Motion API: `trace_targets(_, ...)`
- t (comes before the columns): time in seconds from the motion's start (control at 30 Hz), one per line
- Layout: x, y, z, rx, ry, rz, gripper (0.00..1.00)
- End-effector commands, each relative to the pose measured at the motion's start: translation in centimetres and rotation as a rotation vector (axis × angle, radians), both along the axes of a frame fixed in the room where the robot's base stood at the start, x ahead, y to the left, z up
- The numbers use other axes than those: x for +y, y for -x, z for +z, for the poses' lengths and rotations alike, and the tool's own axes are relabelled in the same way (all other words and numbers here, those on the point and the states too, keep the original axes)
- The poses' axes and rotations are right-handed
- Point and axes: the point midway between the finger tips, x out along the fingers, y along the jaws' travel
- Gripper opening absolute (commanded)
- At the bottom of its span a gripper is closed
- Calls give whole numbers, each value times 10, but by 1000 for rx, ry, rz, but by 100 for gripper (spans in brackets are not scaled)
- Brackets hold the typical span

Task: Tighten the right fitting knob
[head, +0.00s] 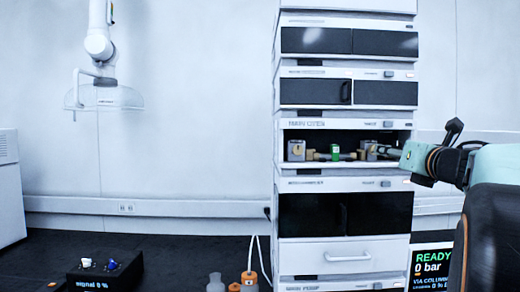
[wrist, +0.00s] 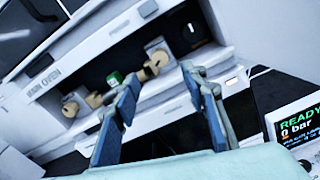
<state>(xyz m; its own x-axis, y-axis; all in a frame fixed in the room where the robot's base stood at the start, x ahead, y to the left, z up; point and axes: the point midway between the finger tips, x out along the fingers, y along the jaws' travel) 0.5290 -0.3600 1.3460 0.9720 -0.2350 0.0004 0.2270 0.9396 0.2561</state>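The right fitting knob (wrist: 147,72) is tan and sits against a grey block (wrist: 160,50) in the open compartment of the stack. In the head view the right block (head: 369,150) is partly covered by my gripper (head: 387,152), which reaches in from the right. In the wrist view my gripper (wrist: 160,76) is open, with its blue-grey fingers spread and nothing between them. The knob lies ahead, between the fingertips in the picture; no contact shows. The left fitting (wrist: 75,104) and a green-marked column part (wrist: 114,78) sit further left.
The stack (head: 345,185) has closed dark-fronted modules above and below the open compartment, whose edges bound the space around the fittings. A screen (head: 430,265) reads READY, 0 bar at lower right. Bottles (head: 249,281) and a small black box (head: 105,272) stand at lower left.

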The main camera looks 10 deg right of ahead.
Motion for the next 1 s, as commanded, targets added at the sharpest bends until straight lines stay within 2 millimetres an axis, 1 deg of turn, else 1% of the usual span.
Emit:
trace_targets(0.03,-2,-10,0,1,-2,3,40)
trace_targets(0.2,-10,-41,0,0,-3,3,40)
trace_targets(0.4,-15,-68,0,-1,-3,3,40)
trace_targets(0.6,-18,-80,0,-1,-2,2,40)
trace_targets(0.9,-18,-81,0,-1,-2,2,40)
trace_targets(1.0,-18,-81,0,-1,-2,2,29)
